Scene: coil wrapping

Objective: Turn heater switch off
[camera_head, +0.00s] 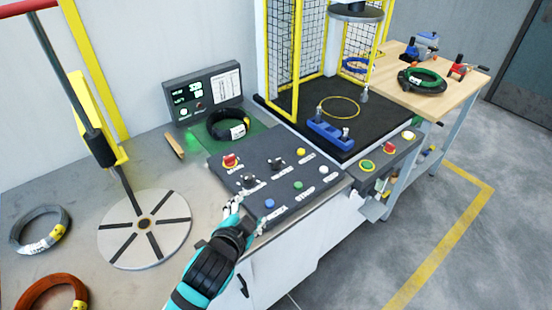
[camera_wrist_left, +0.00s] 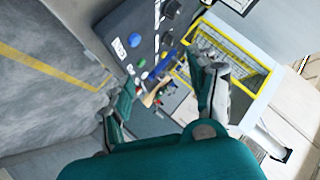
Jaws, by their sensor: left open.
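The dark control panel (camera_head: 280,182) carries two black rotary knobs, a left one (camera_head: 249,181) and a right one (camera_head: 277,163). Their labels are too small to read surely, so I cannot tell which is the heater switch. My left gripper (camera_head: 232,207) is at the panel's front-left edge, just in front of the left knob and apart from it. In the left wrist view its two fingers (camera_wrist_left: 168,92) are spread with nothing held between them. The panel (camera_wrist_left: 148,28) shows beyond them, with a black knob (camera_wrist_left: 172,9). My right gripper is in neither view.
The panel also has a red emergency-type button (camera_head: 230,160) and blue (camera_head: 270,203), green (camera_head: 298,185), yellow (camera_head: 301,152) and white (camera_head: 322,170) buttons. A lit display (camera_head: 204,92) and black coil (camera_head: 228,124) stand behind. A slotted disc (camera_head: 165,230) lies left.

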